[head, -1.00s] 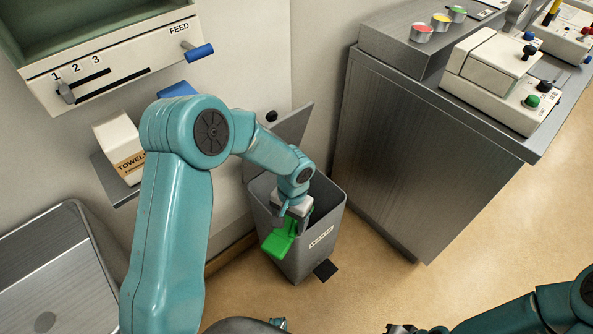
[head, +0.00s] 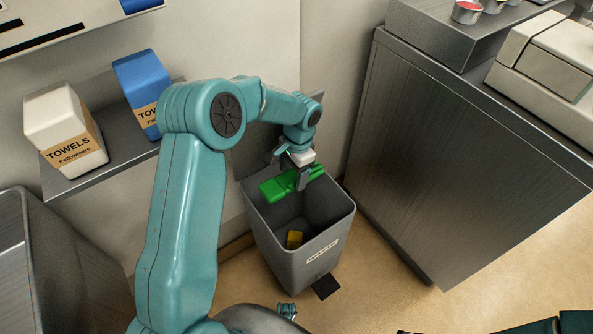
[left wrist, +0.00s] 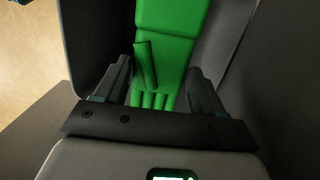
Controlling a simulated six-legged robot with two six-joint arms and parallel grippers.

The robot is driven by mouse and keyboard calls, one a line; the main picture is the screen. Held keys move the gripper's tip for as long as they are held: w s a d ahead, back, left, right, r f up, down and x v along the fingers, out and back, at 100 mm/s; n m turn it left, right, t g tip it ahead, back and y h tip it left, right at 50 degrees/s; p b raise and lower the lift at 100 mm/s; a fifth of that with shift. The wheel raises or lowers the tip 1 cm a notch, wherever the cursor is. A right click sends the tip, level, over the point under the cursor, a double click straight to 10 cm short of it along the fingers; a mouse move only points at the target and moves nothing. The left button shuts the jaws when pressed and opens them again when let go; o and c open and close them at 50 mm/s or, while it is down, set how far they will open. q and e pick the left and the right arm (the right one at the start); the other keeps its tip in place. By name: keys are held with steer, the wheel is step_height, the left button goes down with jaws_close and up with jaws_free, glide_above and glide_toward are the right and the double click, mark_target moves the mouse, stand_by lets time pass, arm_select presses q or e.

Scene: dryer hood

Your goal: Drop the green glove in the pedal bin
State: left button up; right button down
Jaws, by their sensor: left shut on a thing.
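The green glove (head: 278,188) hangs in my left gripper (head: 298,176), over the open mouth of the grey pedal bin (head: 277,250). My left gripper is shut on the glove, which sits near the bin's back left rim. In the left wrist view the glove (left wrist: 172,38) stretches out between and beyond the two fingers, with grey bin walls (left wrist: 98,45) on either side. The bin's lid is up behind the arm, partly hidden. Only part of my right arm shows at the lower right corner.
A small yellow thing (head: 294,239) lies inside the bin. The black pedal (head: 326,286) is at its front foot. A steel cabinet (head: 440,170) stands to the right. A shelf (head: 120,165) with a white towel pack (head: 65,125) and a blue one (head: 140,85) is at left.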

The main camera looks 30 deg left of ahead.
mark_target(293, 185)
arm_select(q)
steer(key=shift+s+f+b, duration=0.2)
steer(key=shift+f+b, duration=0.15)
steer(key=shift+f, duration=0.05)
step_height(293, 185, down, 5)
steer(key=b, duration=0.3)
steer(key=o, duration=1.1)
steer(key=shift+r, duration=0.1)
steer(key=r, duration=0.2)
steer(key=r+p, duration=0.1)
steer(key=r, duration=0.4)
steer(key=shift+w+d+r, duration=0.15)
steer(key=shift+w, duration=0.25)
